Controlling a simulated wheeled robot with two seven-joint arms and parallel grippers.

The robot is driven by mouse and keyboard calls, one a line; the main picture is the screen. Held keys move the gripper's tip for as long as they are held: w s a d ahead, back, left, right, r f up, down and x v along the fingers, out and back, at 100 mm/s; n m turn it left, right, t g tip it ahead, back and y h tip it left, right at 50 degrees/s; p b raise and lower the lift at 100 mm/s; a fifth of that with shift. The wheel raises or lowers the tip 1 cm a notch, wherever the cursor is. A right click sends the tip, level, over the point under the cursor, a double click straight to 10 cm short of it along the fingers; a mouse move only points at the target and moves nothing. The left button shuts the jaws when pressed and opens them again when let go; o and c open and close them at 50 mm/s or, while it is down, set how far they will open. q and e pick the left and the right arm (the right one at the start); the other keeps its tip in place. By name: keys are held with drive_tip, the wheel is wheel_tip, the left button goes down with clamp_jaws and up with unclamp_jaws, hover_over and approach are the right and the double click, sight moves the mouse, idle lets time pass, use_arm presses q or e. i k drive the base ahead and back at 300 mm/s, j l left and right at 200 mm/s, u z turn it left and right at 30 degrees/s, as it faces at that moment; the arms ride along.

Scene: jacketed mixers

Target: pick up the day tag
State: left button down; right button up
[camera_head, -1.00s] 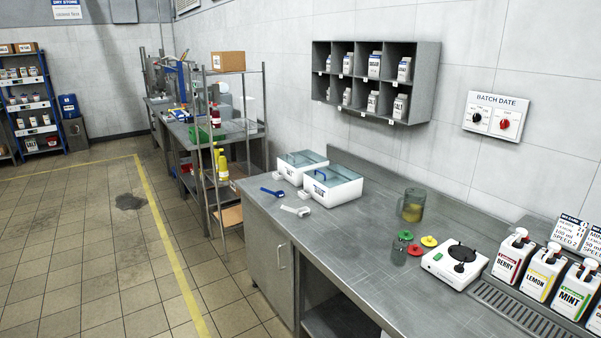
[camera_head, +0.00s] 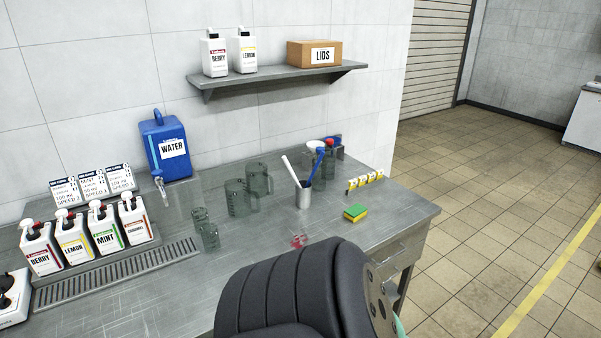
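The print is too small to read, so I cannot tell which is the day tag, or be sure that these are day tags. A black link of one of my arms fills the bottom middle and hides part of the counter's front. Neither gripper shows.
A metal cup with utensils (camera_head: 304,196), a yellow-green sponge (camera_head: 355,212) and clear jugs (camera_head: 238,197) stand on the counter. A blue water container (camera_head: 165,148) and syrup bottles (camera_head: 105,228) are to the left. Open floor (camera_head: 480,220) lies right.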

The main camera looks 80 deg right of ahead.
sight(371, 177)
drive_tip(key=z, duration=3.2)
